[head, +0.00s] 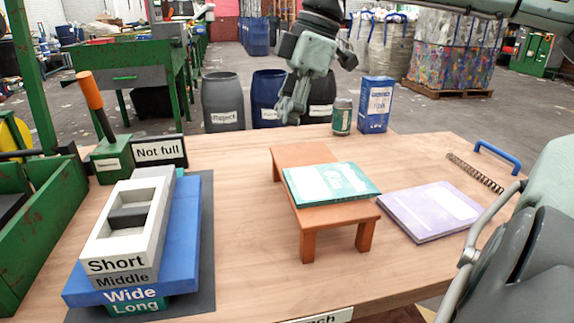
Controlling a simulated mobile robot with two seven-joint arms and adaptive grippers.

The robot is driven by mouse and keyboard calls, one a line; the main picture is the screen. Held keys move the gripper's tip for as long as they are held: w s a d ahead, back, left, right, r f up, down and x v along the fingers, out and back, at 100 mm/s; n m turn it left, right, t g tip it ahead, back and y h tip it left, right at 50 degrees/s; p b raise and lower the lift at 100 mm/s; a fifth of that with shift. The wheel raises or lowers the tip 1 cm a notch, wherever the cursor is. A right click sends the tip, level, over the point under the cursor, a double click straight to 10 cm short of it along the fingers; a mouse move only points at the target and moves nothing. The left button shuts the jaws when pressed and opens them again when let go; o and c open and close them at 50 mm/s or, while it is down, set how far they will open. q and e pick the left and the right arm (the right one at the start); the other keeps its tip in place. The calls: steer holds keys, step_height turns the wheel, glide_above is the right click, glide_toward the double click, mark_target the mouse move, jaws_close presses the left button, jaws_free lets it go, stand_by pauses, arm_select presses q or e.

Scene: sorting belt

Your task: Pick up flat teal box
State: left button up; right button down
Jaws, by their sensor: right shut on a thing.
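The flat teal box (331,184), with white print on its top, lies on the small orange-brown bench (300,154). It overlaps the bench's front end and right edge. My right gripper (290,113) points down at the top middle, beyond the bench in the picture and apart from the teal box. My left gripper is not in view.
A lilac flat box (430,211) lies right of the bench. A can (342,117) and a blue box (376,104) stand at the back edge. A stack of labelled blocks (135,215) and a "Not full" sign (158,152) are on the left. A spring (475,173) and blue handle (497,157) lie right.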

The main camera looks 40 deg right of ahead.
steer(key=x, duration=1)
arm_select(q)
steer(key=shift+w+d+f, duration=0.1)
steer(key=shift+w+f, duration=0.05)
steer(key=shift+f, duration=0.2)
arm_select(e)
steer(key=s+d, duration=0.2)
steer(key=d, duration=0.1)
steer(key=shift+d, duration=0.15)
